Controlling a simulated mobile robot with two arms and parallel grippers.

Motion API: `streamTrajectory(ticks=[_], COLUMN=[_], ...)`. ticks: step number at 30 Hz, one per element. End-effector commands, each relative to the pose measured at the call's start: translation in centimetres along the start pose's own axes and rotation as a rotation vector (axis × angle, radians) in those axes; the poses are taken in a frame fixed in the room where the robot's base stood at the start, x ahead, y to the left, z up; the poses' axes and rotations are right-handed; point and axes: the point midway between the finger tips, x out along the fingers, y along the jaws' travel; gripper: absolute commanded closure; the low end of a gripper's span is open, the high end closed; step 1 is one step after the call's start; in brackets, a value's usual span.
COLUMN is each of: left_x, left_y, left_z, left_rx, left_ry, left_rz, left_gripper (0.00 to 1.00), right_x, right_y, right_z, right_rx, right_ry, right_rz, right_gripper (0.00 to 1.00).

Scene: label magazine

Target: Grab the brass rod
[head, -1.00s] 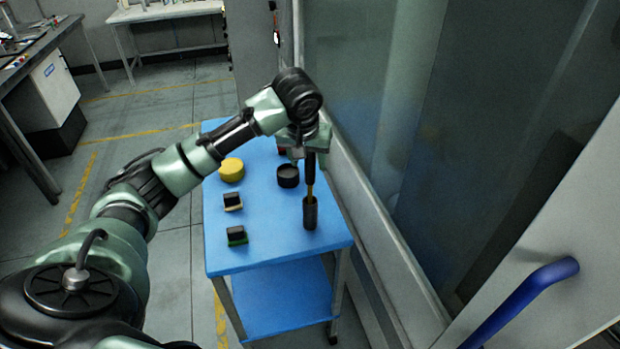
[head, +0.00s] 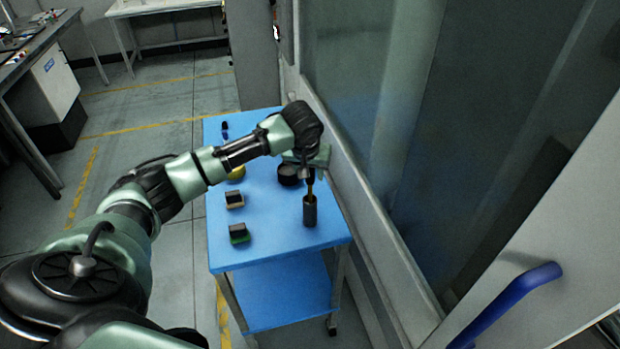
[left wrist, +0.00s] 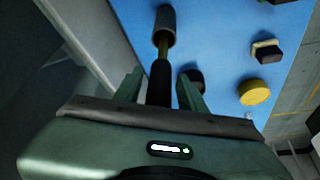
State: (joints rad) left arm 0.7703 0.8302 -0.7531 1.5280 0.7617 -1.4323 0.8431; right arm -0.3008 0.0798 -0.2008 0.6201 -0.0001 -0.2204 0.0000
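The brass rod (head: 310,188) stands upright with its lower end in a dark cylindrical holder (head: 310,211) on the blue cart (head: 270,215). The left wrist view shows the brass part (left wrist: 163,47) between the holder (left wrist: 165,24) and a thicker black upper section (left wrist: 159,82). My left gripper (head: 308,176) is over the rod's top, pointing down. In the left wrist view its two fingers (left wrist: 161,74) stand apart on either side of the black section, with small gaps visible. In the head view the gripper hides most of that section. My right gripper is not in view.
A dark round container (head: 287,177) sits just left of the rod. A yellow disc (head: 237,173), partly hidden by my arm, and two small blocks (head: 234,199) (head: 239,233) lie further left. A glazed wall (head: 400,120) runs close along the cart's right side.

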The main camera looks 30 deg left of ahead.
Motion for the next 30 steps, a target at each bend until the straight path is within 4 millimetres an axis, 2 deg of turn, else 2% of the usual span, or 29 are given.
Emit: streamTrajectory(ticks=[1, 3, 4, 14, 20, 26, 30], left_x=[0.0, 0.0, 0.0, -0.1, -1.0, -3.8, -6.6], left_y=[0.0, 0.0, 0.0, 0.0, 0.1, 0.1, 0.1], left_z=[0.0, 0.0, 0.0, -0.1, -0.6, -1.8, -2.9], left_rx=[0.000, 0.000, 0.000, -0.001, -0.001, -0.003, -0.002], left_ry=[0.000, 0.000, 0.000, 0.002, 0.004, 0.007, 0.008], left_rz=[0.000, 0.000, 0.000, 0.001, 0.002, 0.003, 0.004], left_gripper=[0.77, 0.97, 1.00, 1.00, 1.00, 1.00, 1.00], right_x=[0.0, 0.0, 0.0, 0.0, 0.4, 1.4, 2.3], right_y=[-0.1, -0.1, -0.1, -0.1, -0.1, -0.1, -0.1], right_z=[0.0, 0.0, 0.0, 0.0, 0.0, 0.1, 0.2], right_rx=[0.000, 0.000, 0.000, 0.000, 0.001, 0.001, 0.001], right_ry=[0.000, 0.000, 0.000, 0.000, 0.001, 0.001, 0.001], right_rz=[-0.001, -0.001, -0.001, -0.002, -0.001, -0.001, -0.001], right_gripper=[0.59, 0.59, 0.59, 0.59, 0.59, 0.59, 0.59])
